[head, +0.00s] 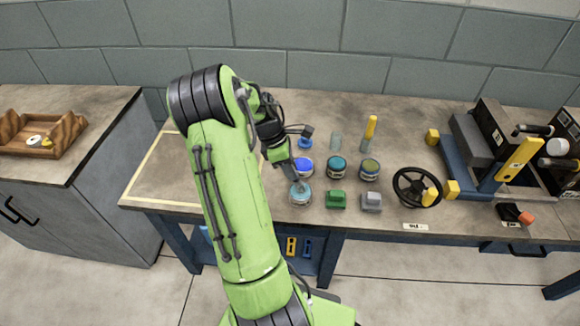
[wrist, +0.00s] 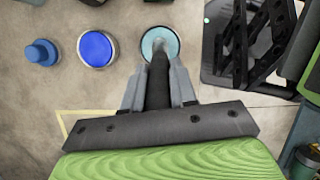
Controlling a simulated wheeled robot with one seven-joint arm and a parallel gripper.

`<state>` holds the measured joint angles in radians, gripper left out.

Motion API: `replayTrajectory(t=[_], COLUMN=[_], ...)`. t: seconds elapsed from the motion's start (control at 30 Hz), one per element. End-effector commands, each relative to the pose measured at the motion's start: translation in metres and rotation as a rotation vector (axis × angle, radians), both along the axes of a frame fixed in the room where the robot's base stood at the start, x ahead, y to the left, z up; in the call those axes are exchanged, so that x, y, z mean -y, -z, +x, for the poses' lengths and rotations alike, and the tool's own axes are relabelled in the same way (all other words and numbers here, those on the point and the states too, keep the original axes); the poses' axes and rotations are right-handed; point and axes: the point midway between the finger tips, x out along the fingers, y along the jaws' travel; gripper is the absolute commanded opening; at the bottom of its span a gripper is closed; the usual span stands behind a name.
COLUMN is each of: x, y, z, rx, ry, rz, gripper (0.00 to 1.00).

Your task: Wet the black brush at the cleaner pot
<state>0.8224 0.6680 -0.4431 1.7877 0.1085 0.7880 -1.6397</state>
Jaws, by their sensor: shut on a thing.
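My gripper (wrist: 158,95) is shut on the black brush (wrist: 158,80), seen from above in the wrist view. The brush's pale tip points down over a round pot with light blue contents (wrist: 172,42), which I take for the cleaner pot. In the head view this pot (head: 300,197) stands at the bench's front edge, below my gripper (head: 286,168). The tip overlaps the pot's opening; I cannot tell how deep it is. The brush is mostly hidden by my gripper in the head view.
A blue pot (head: 303,168) stands right behind the light blue pot, with teal (head: 337,168) and olive (head: 370,169) pots to its right. A black handwheel (head: 400,178) is further right. The bench's left part is clear.

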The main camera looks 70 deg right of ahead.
Motion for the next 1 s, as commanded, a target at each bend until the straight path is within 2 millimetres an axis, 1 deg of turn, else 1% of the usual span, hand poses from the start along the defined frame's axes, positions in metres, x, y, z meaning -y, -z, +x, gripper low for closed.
replayTrajectory(t=[0.07, 0.13, 0.3, 0.8, 0.87, 1.0], x=[-0.001, -0.001, -0.001, -0.001, -0.001, -0.001], y=[0.000, -0.005, -0.024, -0.070, -0.072, -0.070], z=[0.000, 0.000, 0.000, 0.000, 0.000, 0.000], rx=[-0.001, -0.001, 0.000, -0.001, -0.001, -0.001], ry=[-0.001, -0.001, -0.001, 0.000, 0.000, 0.000], rz=[0.005, 0.005, 0.004, 0.002, 0.002, 0.002], gripper=[0.00, 0.00, 0.00, 0.00, 0.00, 0.00])
